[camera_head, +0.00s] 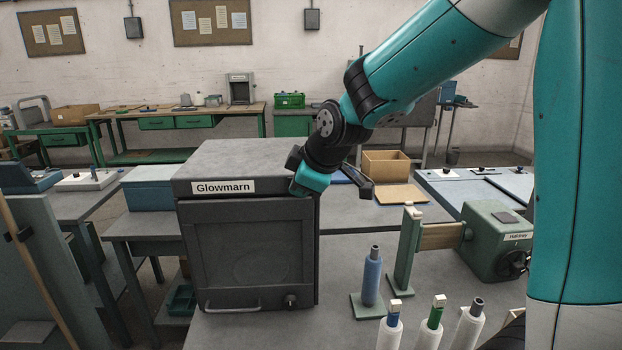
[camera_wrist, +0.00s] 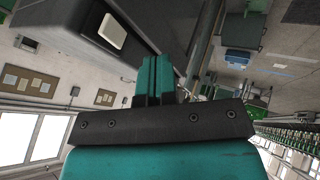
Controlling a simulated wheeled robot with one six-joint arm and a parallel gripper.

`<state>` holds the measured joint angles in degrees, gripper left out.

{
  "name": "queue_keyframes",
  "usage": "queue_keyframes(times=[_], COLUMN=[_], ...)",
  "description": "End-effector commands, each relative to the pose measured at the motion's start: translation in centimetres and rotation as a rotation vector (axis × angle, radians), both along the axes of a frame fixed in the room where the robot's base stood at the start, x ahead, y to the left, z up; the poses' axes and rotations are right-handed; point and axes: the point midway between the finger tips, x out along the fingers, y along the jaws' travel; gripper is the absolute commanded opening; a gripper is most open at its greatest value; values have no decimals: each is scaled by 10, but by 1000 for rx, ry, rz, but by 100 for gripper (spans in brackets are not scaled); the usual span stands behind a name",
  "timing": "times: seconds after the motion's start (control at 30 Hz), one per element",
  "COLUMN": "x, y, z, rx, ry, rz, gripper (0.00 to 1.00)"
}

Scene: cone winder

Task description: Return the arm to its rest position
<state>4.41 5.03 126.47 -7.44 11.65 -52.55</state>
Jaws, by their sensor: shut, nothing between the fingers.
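My gripper (camera_head: 311,181) hangs at the end of my teal and black arm, which reaches in from the upper right of the head view. It overlaps the top right edge of the grey Glowmarn cabinet (camera_head: 247,250) in the picture; I cannot tell how large the gap is. In the wrist view my gripper (camera_wrist: 153,68) has its two teal fingers together, with nothing between them. The cabinet's front door is shut.
Right of the cabinet stand a blue cone on a post (camera_head: 372,280), several white cones (camera_head: 390,332) and a green winder (camera_head: 497,243). A cardboard box (camera_head: 386,163) and blue box (camera_head: 148,190) lie behind. Bare grey table (camera_head: 260,331) shows in front of the cabinet.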

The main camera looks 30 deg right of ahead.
Motion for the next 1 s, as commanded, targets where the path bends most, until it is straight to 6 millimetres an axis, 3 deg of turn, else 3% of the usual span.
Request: queue_keyframes(times=[0.3, 0.57, 0.67, 0.77, 0.9, 1.0], x=[-32, -36, -46, -76, -146, -196], y=[-3, -1, 13, 47, 103, 128], z=[39, 44, 39, 27, 5, -8], rx=[2, 4, 40, 136, 280, 333], ry=[1, 7, 37, 131, 348, 504], rz=[-1, 0, 1, -4, -40, -80], gripper=[0, 0, 0, 0, 0, 0])
